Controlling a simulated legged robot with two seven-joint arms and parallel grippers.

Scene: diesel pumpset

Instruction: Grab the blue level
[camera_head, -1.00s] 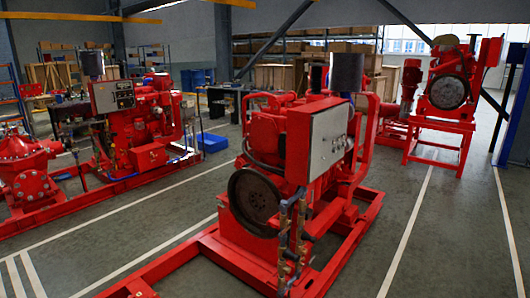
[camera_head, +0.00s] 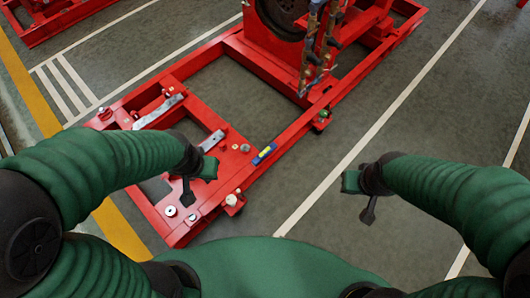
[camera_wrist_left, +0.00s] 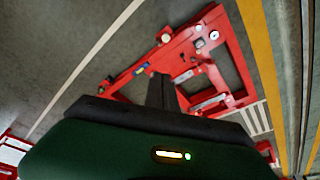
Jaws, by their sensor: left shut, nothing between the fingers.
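The blue level (camera_head: 264,153), with a yellow middle, lies on the right rail of the red frame near its front end. It also shows small in the left wrist view (camera_wrist_left: 140,69). My left gripper (camera_head: 188,198) is shut and empty, to the left of the level and above the frame; its dark fingers (camera_wrist_left: 160,90) point toward the frame in the wrist view. My right gripper (camera_head: 367,214) hangs over bare floor to the right of the level, apart from it. Whether its fingers are open or shut is too small to tell.
The red frame (camera_head: 160,98) carries metal bars (camera_head: 158,112), a round gauge-like part (camera_head: 170,211) and several small fittings around the level. The red pumpset with a dark wheel (camera_head: 283,12) and upright pipes stands farther back. The grey floor (camera_head: 400,120) right of the frame is clear.

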